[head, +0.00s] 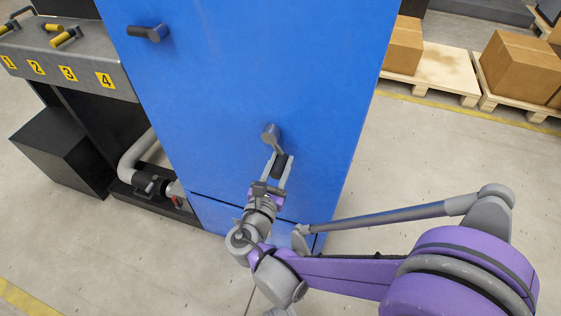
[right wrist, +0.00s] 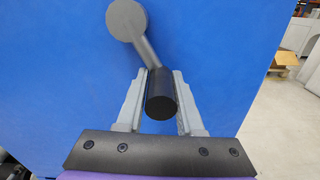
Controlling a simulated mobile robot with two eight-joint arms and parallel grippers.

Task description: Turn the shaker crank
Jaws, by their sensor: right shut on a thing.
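The shaker crank (head: 270,136) sits on the front of the tall blue cabinet (head: 230,80). It has a round grey hub (right wrist: 126,19), a short arm slanting down to the right, and a black grip (right wrist: 161,96). My right gripper (head: 279,163) is shut on the black grip, one finger on each side of it, as the right wrist view shows. The crank arm points downward from its hub. My left gripper is not in the head view.
A black handle (head: 147,33) sticks out higher on the cabinet. At the left is a grey bench with numbered yellow labels (head: 68,73) and yellow-handled levers. A grey pipe (head: 135,155) runs below it. Boxes on pallets (head: 448,75) stand at the right. Floor right of the cabinet is clear.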

